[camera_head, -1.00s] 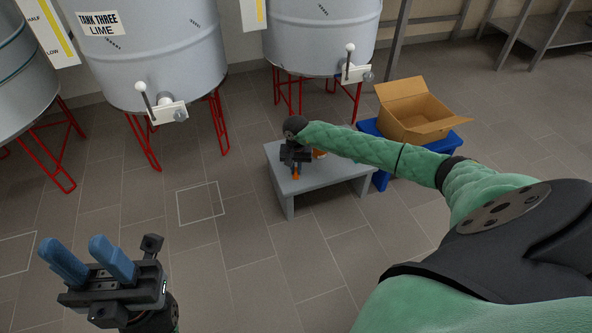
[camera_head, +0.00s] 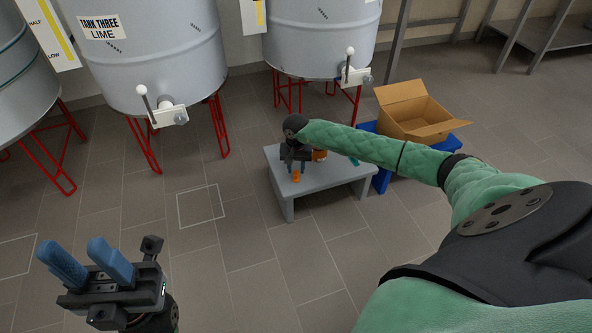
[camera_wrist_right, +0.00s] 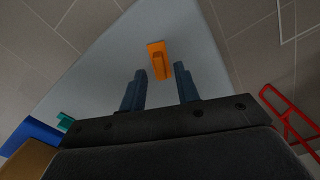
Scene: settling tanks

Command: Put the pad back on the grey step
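The grey step (camera_head: 335,178) is a low table in the middle of the head view. A small orange piece with a raised grip, which looks like the pad (camera_head: 296,177), lies on its near left part; it also shows in the right wrist view (camera_wrist_right: 157,58). My right gripper (camera_head: 297,168) is over it, and its two blue fingers stand apart in the right wrist view (camera_wrist_right: 160,88). The orange piece sits just beyond the fingertips, with gaps on both sides. My left gripper (camera_head: 88,262) is open and empty above the floor at the lower left.
A teal piece (camera_head: 354,161) and another orange item (camera_head: 319,155), partly hidden by my right arm, are on the step. A blue stand (camera_head: 381,180) bears an open cardboard box (camera_head: 415,115) to the right. Tanks on red legs stand behind. Floor left of the step is clear.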

